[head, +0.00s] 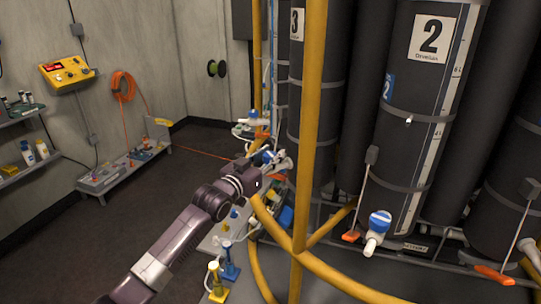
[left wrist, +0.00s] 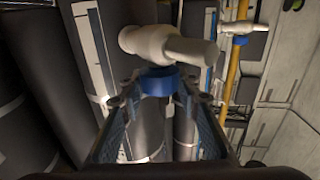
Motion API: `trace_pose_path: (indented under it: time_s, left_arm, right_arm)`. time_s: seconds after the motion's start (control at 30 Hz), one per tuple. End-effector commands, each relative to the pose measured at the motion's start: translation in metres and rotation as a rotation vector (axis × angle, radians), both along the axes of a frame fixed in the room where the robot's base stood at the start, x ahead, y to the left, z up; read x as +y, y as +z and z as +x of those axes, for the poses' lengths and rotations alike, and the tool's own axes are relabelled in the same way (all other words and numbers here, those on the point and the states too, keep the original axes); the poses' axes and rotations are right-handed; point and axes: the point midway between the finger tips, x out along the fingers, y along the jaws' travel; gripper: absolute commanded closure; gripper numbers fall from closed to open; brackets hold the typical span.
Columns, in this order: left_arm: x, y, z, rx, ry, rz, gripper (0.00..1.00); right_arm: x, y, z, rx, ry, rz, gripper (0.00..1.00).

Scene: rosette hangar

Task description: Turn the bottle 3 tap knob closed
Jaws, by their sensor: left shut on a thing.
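Bottle 3 (head: 312,115), a tall dark cylinder with a white "3" label (head: 297,24), stands behind the yellow post. My left gripper (head: 267,168) is at the tap low in front of it. In the left wrist view the tap is a white body with a spout (left wrist: 165,45), and its round blue knob (left wrist: 158,82) sits between the two fingertips of my left gripper (left wrist: 160,96). The gripper is shut on the knob. My right gripper is out of view.
A yellow post (head: 312,130) rises close to my left gripper, with yellow pipes bending at its foot. Bottle 2 (head: 410,150) and its blue-knobbed tap (head: 379,223) stand to the right. A low shelf (head: 125,170) lines the left wall. The floor (head: 110,230) at left is clear.

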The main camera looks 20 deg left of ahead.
Motion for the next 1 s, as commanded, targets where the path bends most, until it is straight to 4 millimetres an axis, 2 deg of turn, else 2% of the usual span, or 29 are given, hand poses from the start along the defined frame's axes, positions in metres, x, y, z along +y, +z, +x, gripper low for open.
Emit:
trace_pose_path:
  time_s: [0.1, 0.13, 0.3, 0.67, 0.87, 1.0]
  left_arm:
    - [-0.001, 0.002, 0.000, -0.002, -0.001, -0.004, 0.94]
    - [-0.001, 0.001, 0.000, -0.002, -0.001, -0.004, 0.69]
    - [-0.001, 0.001, 0.000, -0.001, 0.000, -0.002, 0.51]
    - [0.001, -0.001, -0.004, 0.001, 0.001, -0.002, 0.51]
    - [0.008, -0.002, -0.031, 0.002, 0.000, -0.001, 0.51]
    - [0.014, -0.002, -0.059, 0.002, 0.000, 0.000, 0.51]
  right_arm:
    - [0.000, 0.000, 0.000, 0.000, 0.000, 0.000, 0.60]
    - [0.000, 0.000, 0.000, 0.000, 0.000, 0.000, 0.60]
    - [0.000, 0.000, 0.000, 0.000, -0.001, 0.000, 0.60]
    - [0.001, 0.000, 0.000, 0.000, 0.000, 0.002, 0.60]
    - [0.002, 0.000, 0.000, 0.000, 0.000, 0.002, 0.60]
    - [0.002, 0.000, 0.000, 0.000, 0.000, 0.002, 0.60]
